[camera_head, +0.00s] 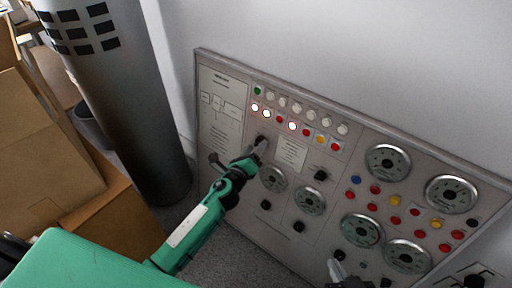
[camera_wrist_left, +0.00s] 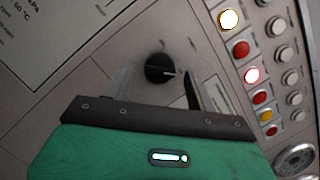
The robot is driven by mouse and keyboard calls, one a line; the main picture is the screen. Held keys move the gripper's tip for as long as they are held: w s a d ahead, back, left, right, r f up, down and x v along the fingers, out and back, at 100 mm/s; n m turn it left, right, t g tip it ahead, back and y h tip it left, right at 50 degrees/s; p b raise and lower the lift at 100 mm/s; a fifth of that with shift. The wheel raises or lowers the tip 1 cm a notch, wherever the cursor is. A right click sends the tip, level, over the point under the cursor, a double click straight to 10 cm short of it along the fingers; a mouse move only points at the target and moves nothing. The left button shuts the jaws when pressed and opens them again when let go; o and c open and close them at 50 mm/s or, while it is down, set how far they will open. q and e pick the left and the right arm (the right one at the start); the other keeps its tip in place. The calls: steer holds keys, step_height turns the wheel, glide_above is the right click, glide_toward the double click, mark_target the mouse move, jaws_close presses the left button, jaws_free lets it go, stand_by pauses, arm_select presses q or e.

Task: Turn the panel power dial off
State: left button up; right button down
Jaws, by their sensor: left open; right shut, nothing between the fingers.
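The control panel (camera_head: 235,125) leans against the wall. In the left wrist view a black round dial (camera_wrist_left: 158,68) with a light pointer mark sits on the panel. The mark points to the right in that view. My left gripper (camera_head: 261,144) is open at the upper left of the panel. In the left wrist view its fingers (camera_wrist_left: 157,76) stand on either side of the dial, and I cannot tell whether they touch it. In the head view the gripper mostly hides this dial. My right gripper (camera_head: 336,268) is shut and empty at the bottom, in front of the panel's lower part.
Lit and unlit buttons (camera_head: 292,126) run in rows right of the dial. Several round gauges (camera_head: 388,162) and small black knobs (camera_head: 320,175) cover the rest. A dark metal cylinder (camera_head: 135,120) and cardboard boxes (camera_head: 50,150) stand left of the panel.

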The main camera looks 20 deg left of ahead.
arm_select(q)
steer(key=shift+w+d, duration=0.1)
steer(key=shift+w, duration=0.5)
steer(key=c, duration=1)
